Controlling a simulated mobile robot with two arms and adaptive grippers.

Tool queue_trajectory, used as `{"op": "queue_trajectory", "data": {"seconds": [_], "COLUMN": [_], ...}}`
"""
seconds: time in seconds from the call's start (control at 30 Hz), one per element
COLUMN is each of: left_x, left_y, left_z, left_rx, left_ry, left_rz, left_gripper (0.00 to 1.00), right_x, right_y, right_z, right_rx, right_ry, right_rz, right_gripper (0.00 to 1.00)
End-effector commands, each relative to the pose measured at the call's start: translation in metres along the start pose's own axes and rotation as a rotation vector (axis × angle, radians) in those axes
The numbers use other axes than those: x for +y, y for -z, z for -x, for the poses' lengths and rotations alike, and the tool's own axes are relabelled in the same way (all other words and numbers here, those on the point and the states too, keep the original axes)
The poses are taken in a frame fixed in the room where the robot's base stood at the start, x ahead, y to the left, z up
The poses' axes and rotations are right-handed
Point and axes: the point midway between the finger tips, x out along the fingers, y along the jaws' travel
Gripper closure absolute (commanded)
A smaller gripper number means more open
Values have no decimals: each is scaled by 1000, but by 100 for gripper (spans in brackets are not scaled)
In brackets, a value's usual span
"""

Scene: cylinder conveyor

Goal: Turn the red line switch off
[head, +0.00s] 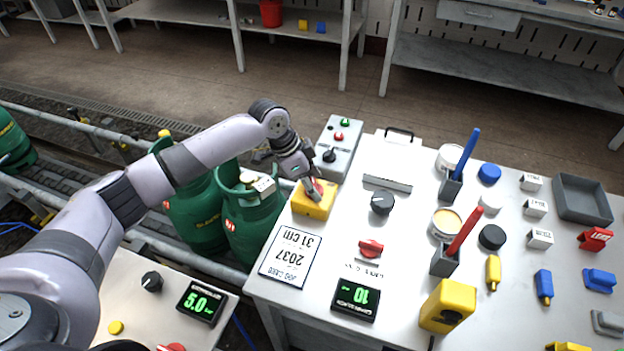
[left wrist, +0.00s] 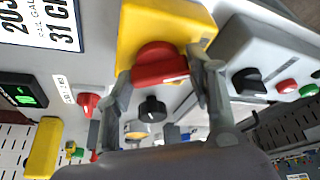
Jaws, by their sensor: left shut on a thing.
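A yellow box with a red rotary knob, the red switch (left wrist: 158,62), sits at the left edge of the right-hand table; the yellow box (head: 312,204) also shows in the head view. My left gripper (head: 314,192) reaches down over it from above. In the left wrist view my left gripper (left wrist: 166,78) has one finger on each side of the red knob, shut on it. In the head view the gripper mostly hides the knob. My right gripper is not in view.
A grey control box (head: 337,148) stands close behind the yellow box. Another red knob (head: 371,248) and a black knob (head: 382,203) are on the table. Green gas cylinders (head: 250,215) stand on the conveyor to the left. Pen holders and small items fill the right side.

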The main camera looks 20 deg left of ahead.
Motion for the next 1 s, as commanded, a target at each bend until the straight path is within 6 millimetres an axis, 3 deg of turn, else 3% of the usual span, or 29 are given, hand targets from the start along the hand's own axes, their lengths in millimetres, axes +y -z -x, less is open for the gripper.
{"op": "queue_trajectory", "data": {"seconds": [0.37,1.0], "left_x": [-2,-5], "left_y": [2,4], "left_z": [-1,-3], "left_rx": [3,3], "left_ry": [-137,-365], "left_rz": [-327,-886], "left_gripper": [78,78], "right_x": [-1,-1], "right_y": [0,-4], "right_z": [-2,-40], "right_rx": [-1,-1], "right_ry": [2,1], "right_rz": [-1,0], "right_gripper": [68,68]}}
